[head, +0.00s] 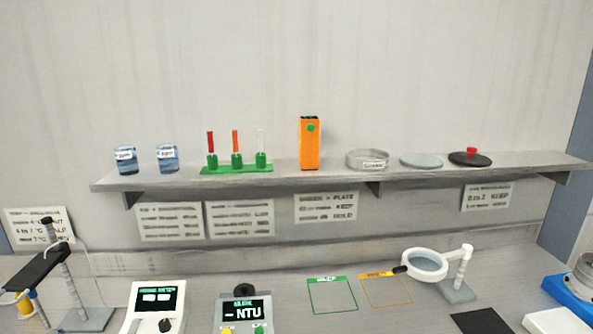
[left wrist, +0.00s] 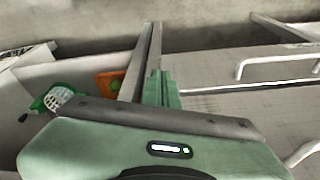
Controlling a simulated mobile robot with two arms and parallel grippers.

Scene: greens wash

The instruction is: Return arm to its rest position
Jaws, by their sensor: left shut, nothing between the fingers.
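My left gripper (left wrist: 150,50) shows in the left wrist view, with its green body across the bottom and its narrow fingers pointing up the picture. The fingers are together with nothing between them. No arm or gripper of mine shows in the head view. My right gripper is not in view, so its pose is hidden.
A wall shelf (head: 250,183) carries two jars, a green tube rack (head: 236,168), an orange box (head: 310,145) and dishes. The bench below holds meters, a magnifier (head: 425,262) and a stand. In the left wrist view, a green-and-white item (left wrist: 60,98) lies left of the fingers.

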